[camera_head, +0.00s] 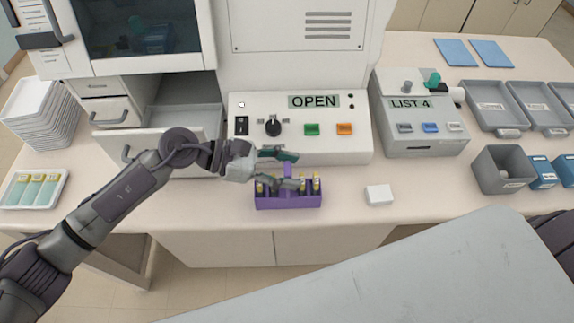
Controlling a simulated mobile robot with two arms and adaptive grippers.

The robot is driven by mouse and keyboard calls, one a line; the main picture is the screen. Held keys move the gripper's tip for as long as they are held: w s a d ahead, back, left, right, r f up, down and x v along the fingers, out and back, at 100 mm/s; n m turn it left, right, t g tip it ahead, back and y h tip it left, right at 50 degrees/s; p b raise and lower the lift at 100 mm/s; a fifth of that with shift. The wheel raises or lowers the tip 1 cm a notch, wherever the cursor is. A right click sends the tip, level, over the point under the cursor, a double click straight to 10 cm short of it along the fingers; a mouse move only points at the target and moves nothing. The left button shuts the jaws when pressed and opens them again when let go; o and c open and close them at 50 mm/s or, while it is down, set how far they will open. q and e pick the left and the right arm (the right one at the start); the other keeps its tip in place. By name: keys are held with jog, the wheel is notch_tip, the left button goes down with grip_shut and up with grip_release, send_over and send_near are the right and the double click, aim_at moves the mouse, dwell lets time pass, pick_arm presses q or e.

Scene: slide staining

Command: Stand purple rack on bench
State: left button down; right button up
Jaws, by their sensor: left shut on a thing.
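The purple rack (288,202) is upright at the front part of the bench (345,215), below the white machine's control panel. Several small tubes with yellowish tops stand in it. My left gripper (291,170) reaches in from the left over the rack and is shut on it. Its fingers hide part of the rack's top. I cannot tell whether the rack's underside touches the bench. My right gripper is not in view.
A small white block (379,195) lies right of the rack. The panel labelled OPEN (300,128) stands behind it. An open drawer (150,140) is at left. A grey bin (503,170) stands at right. Bare bench lies between block and bin.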

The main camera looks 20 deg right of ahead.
pick_arm(q)
jog(key=shift+f, duration=0.1)
jog(key=shift+c, duration=2.1)
grip_release()
jog(key=shift+r, duration=0.2)
jog(key=b+v, duration=0.4)
jog(key=v, duration=0.8)
jog(key=shift+b, duration=0.35)
jog(key=shift+s, duration=0.1)
